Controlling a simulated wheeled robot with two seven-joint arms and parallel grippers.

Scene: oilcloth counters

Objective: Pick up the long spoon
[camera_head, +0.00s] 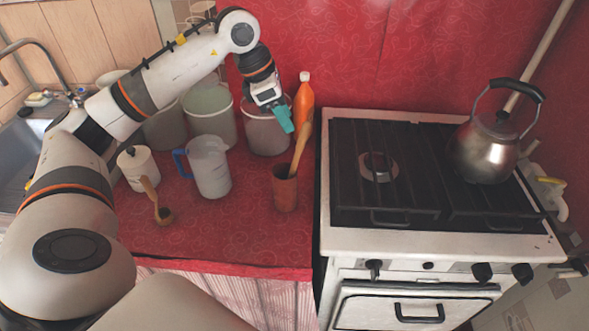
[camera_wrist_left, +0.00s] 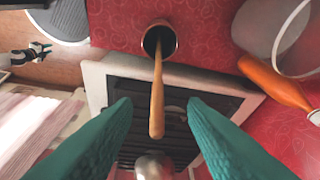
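The long spoon (camera_head: 301,146) is wooden and leans upright in a brown cylindrical cup (camera_head: 285,190) on the red counter, left of the stove. Its lower end is hidden inside the cup. My left gripper (camera_head: 284,121), with teal fingers, is above the counter, close to the spoon's upper end in the head view. In the left wrist view the fingers are spread open, with nothing held. There the spoon (camera_wrist_left: 157,98) shows between them, sticking out of the cup (camera_wrist_left: 160,38). I cannot tell whether a finger touches it.
An orange bottle (camera_head: 304,98) stands behind the cup. Left are a bucket (camera_head: 266,132), a clear jug (camera_head: 210,168), a lidded white pot (camera_head: 137,167) and a short wooden ladle (camera_head: 162,212). The stove (camera_head: 335,240) with a kettle (camera_head: 482,150) is right. Front counter is mostly clear.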

